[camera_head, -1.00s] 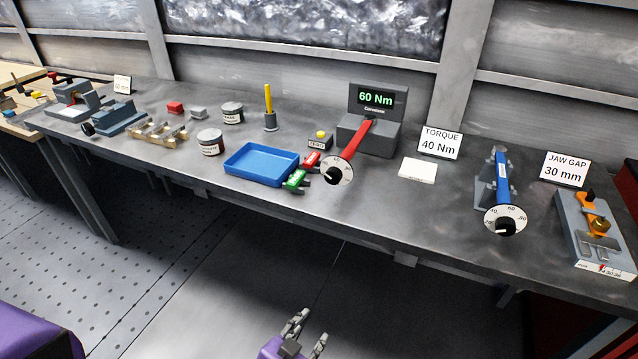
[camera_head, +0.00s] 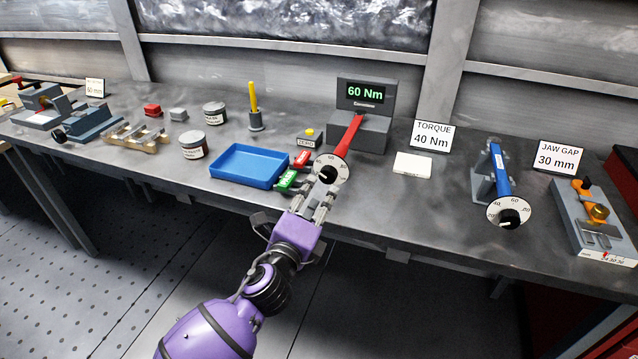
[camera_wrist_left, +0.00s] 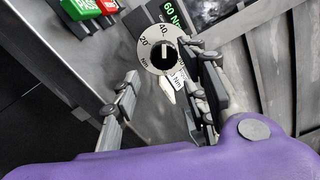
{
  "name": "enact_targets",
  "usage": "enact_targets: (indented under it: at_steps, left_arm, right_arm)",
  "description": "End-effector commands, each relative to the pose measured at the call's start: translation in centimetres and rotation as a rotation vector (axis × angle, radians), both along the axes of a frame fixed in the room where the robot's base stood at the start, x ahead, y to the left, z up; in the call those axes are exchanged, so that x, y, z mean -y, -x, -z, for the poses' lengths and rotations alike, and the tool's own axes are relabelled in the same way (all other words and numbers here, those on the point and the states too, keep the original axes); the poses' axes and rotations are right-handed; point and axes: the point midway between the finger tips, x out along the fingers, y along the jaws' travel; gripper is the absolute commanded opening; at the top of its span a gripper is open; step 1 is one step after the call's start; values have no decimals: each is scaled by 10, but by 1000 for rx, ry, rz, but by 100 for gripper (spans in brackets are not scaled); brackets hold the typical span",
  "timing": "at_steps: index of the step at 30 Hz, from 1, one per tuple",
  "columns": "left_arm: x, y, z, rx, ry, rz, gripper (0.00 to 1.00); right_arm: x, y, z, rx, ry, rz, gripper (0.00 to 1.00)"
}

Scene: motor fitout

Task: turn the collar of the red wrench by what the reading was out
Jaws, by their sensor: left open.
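The red wrench (camera_head: 350,135) lies with its head end at the grey tester (camera_head: 359,130), whose green display reads 60 Nm. Its round white dial with the black collar knob (camera_head: 327,174) faces the table's front edge. My left gripper (camera_head: 318,203) is open just in front of the dial, its fingers pointing at it. In the left wrist view the collar (camera_wrist_left: 165,56) lies ahead, between and beyond the open fingers, and nothing is held. A sign (camera_head: 431,136) reads TORQUE 40 Nm. My right gripper is not in view.
Green and red PASS/FAIL blocks (camera_head: 287,180) stand close to the dial's left, beside a blue tray (camera_head: 247,168). A white card (camera_head: 412,165) lies to the right. A blue wrench (camera_head: 499,172) and a jaw gap fixture (camera_head: 594,218) stand farther right.

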Motion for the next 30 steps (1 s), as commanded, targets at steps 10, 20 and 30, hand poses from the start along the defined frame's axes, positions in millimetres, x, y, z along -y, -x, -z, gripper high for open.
enact_targets:
  at_steps: [10,20,30]
  left_arm:
    - [16,-49,0,-2,5,0,41]
    - [18,-57,0,-3,5,0,41]
    - [18,-57,1,-4,5,-2,4]
  right_arm:
    - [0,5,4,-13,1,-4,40]
    - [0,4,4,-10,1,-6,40]
    - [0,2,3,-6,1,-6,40]
